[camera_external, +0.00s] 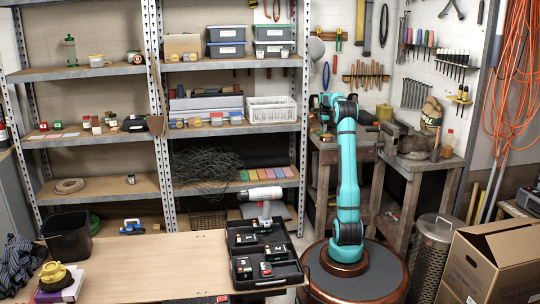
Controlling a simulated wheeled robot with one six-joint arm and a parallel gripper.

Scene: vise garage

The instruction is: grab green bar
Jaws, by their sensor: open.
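A row of small flat coloured bars lies on the middle shelf of the right rack. The green bar (244,175) appears to be the one at the row's left end, beside a dark coil of wire. My teal arm stands upright on its round base to the right of the rack. My gripper (324,127) hangs near the top of the arm, in front of the workbench. It is small and partly lost against the dark bench, but it is open, apart from the bars, and I see nothing held in it.
Rack posts (302,120) flank the shelf. A workbench with a vise (392,132) is behind my arm; a cardboard box (490,265) is at right.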

